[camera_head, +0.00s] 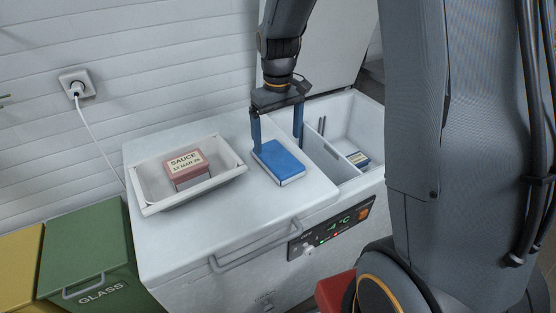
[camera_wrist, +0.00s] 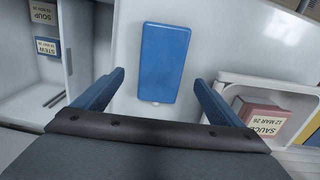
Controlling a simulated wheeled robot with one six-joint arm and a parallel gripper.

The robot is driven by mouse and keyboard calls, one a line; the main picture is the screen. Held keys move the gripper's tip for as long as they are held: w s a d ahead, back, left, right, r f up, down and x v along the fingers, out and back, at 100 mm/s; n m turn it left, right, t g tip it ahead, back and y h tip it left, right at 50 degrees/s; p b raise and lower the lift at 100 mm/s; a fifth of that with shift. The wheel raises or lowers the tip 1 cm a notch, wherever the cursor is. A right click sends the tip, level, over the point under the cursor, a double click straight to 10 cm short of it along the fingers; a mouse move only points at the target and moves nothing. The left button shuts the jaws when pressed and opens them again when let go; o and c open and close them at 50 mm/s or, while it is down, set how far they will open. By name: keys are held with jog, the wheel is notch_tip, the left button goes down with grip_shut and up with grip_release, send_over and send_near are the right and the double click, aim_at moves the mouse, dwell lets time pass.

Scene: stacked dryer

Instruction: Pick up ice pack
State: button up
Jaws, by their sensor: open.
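A blue ice pack (camera_head: 279,162) lies flat on the white closed part of the freezer lid, close to the open compartment. In the wrist view the ice pack (camera_wrist: 164,62) is beyond my fingertips, roughly centred between them. My gripper (camera_head: 277,140) is open and points down over the ice pack, with one blue finger near its left side and the other near its far right side. The gripper also shows in the wrist view (camera_wrist: 158,85), its two fingers wide apart with nothing between them. I cannot tell whether the fingers touch the lid.
A white tray (camera_head: 147,207) holding a red sauce box (camera_head: 187,169) sits left on the lid. The open freezer compartment (camera_head: 345,125) is to the right, with labelled boxes inside, including a stew box (camera_wrist: 47,46). A handle (camera_head: 252,248) and control panel are on the front.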

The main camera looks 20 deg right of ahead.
aim_at(278, 156)
jog(key=f, duration=0.1)
jog(key=f+p, duration=0.1)
jog(key=f, duration=0.2)
jog(key=shift+s+a, duration=0.1)
jog(key=shift+s, duration=0.15)
jog(key=shift+f+p, duration=0.4)
jog(key=shift+f, duration=0.35)
jog(key=c, duration=1.4)
